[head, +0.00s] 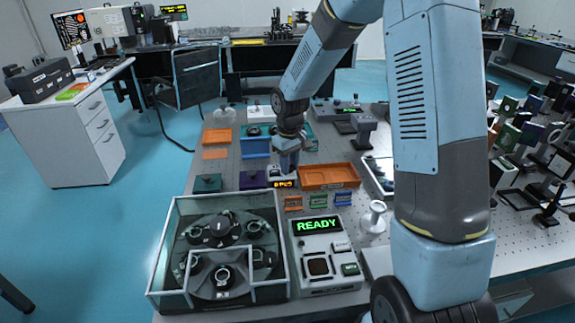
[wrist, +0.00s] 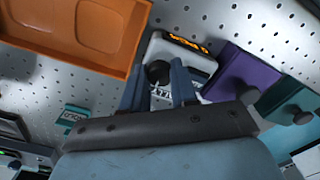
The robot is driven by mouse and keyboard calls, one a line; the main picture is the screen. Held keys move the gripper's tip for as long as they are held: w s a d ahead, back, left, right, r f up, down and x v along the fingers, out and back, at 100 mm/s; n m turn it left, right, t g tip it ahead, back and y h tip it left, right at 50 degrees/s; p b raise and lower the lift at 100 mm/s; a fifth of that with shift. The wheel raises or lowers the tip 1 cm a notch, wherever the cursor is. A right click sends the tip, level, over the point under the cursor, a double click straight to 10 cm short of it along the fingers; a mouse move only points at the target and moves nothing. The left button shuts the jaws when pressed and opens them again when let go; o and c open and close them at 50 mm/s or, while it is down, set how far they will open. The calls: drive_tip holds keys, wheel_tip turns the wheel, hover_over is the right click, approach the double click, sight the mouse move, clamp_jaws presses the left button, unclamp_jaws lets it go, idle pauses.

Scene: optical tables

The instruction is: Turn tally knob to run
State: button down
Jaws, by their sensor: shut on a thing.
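The tally box is a small white unit with an orange lit display; it stands on the perforated table in the head view (head: 283,184) and shows in the wrist view (wrist: 200,62). Its black tally knob (wrist: 158,72) sits on the face near my fingers. My gripper (wrist: 160,80) reaches down over the box, with one blue-grey finger on each side of the knob, shut on it. In the head view my gripper (head: 287,165) hides much of the box and the knob. The display text is too small to read surely.
An orange tray (head: 328,176) lies right of the box. Purple (head: 253,180) and teal (head: 208,183) blocks stand to its left. In front are small coloured tags, a glass-walled case (head: 165,255) and a panel reading READY (head: 318,225).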

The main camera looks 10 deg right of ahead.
drive_tip(key=shift+w+r, duration=0.1)
drive_tip(key=shift+w, duration=0.05)
idle(0.3)
drive_tip(key=c, duration=1.3)
unclamp_jaws()
drive_tip(key=o, duration=0.4)
drive_tip(key=shift+o, duration=0.2)
drive_tip(key=shift+r, duration=3.85)
